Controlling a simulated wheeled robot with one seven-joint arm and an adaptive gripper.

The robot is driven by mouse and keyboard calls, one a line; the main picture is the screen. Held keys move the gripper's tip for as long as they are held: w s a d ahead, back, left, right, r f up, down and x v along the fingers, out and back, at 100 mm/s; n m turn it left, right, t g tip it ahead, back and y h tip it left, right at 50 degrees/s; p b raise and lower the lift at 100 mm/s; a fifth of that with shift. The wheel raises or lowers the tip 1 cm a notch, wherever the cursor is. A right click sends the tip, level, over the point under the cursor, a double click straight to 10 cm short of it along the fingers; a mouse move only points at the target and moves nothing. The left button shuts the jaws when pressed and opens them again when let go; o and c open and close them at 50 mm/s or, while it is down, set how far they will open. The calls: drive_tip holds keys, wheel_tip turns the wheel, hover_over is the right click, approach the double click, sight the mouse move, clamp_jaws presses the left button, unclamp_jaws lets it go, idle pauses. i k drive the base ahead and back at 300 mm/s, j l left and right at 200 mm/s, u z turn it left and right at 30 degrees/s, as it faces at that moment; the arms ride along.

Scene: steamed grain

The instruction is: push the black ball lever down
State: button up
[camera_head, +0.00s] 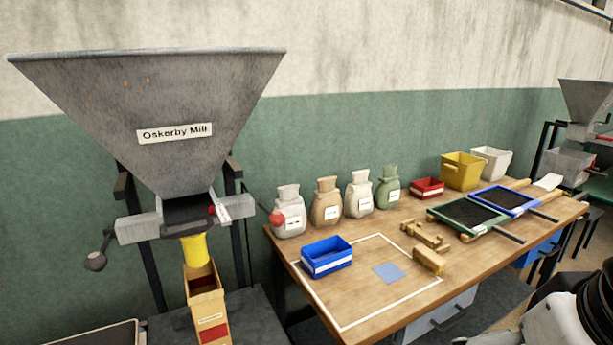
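The black ball lever (96,261) is on the left side of the Oskerby Mill hopper (160,95). Its dark ball sits at the end of a short bent arm and hangs lower than the grey block it joins. A second lever with a red ball (277,218) sticks out on the mill's right side. Below the outlet, a yellow spout (195,250) leads into a tan open-topped container (206,300). A white and black part of my arm shows at the lower right corner, far from the lever. My gripper's fingers are not visible.
A wooden table (375,310) stands right of the mill. It holds several sacks (326,202), a blue bin (326,258), a red bin (427,188), a yellow bin (461,171), framed trays (468,214) and wooden pieces (429,261). Another hopper (587,100) is at the far right.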

sight(96, 262)
drive_tip(key=u, duration=1.4)
